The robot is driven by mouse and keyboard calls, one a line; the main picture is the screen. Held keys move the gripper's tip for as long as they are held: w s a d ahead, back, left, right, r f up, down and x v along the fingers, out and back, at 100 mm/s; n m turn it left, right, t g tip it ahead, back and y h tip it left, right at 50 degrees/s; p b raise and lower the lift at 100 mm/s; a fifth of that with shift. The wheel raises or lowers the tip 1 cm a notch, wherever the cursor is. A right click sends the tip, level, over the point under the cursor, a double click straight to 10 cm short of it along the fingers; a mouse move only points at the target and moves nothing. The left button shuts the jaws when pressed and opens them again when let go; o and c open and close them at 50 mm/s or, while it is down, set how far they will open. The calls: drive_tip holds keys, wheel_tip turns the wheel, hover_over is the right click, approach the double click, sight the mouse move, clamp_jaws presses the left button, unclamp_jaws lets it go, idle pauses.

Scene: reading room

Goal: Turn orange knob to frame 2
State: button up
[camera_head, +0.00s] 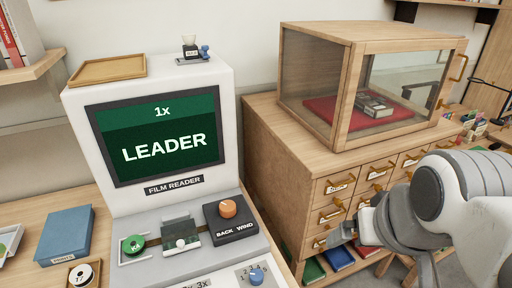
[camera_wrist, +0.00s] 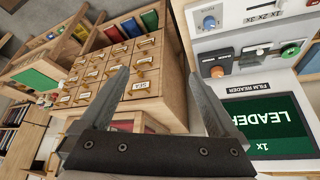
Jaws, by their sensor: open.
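The orange knob (camera_head: 228,208) sits on a black box labelled BACK and WIND on the front of the white film reader (camera_head: 85,135). It also shows in the wrist view (camera_wrist: 218,72). The reader's screen (camera_head: 160,140) reads "1x LEADER" on green. A green spool (camera_head: 133,245) lies left of the film gate (camera_head: 181,236). A blue knob (camera_head: 257,276) with a numbered dial is at the reader's front edge. My gripper (camera_wrist: 163,83) is open and empty, in front of the drawer cabinet, to the right of the orange knob in the head view and apart from it.
A wooden drawer cabinet (camera_head: 275,170) stands right of the reader, with a glass-sided case (camera_head: 320,90) on top. A blue box (camera_head: 65,235) and a small spool (camera_head: 84,275) lie on the desk at left. A wooden tray (camera_head: 107,70) and a stamp sit on the reader.

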drive_tip(key=w+a+r+n+g, duration=0.2)
drive_tip(key=w+a+r+n, duration=0.15)
drive_tip(key=w, duration=0.65)
drive_tip(key=n+g, duration=0.4)
drive_tip(key=n, duration=0.3)
hover_over(227, 205)
wheel_tip(227, 205, down, 12)
wheel_tip(227, 205, down, 18)
drive_tip(key=shift+s+r+b, duration=0.1)
drive_tip(key=shift+r+b, duration=0.15)
drive_tip(key=shift+b, duration=0.45)
drive_tip(key=c, duration=1.4)
drive_tip(key=shift+o, duration=0.2)
